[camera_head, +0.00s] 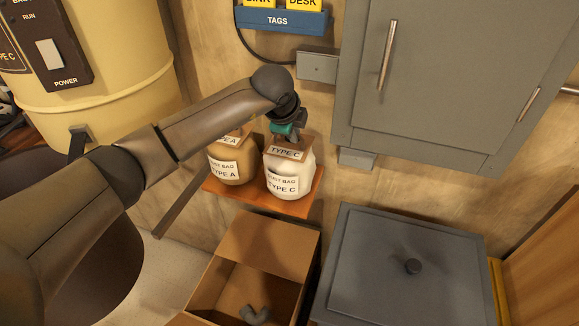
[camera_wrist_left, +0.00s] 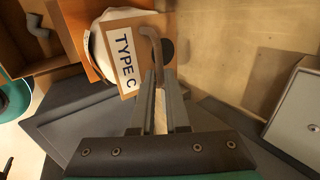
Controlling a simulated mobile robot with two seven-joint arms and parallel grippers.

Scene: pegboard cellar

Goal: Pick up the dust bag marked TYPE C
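The white dust bag marked TYPE C (camera_head: 289,176) stands upright on a small orange-brown shelf (camera_head: 262,203). It has a brown card collar with a TYPE C label, which also shows in the left wrist view (camera_wrist_left: 126,58). My left gripper (camera_head: 288,138) is just above this collar. In the left wrist view a curved brown handle (camera_wrist_left: 153,45) rises from the collar and ends between my fingertips (camera_wrist_left: 160,80). The fingers are close together with the handle filling the narrow gap. My right gripper is in neither view.
A tan TYPE A bag (camera_head: 234,163) stands close on the left. Below are an open cardboard box (camera_head: 266,246) with a grey elbow pipe (camera_head: 254,314) and a grey lidded bin (camera_head: 408,265). A grey wall cabinet (camera_head: 450,80) hangs at the right.

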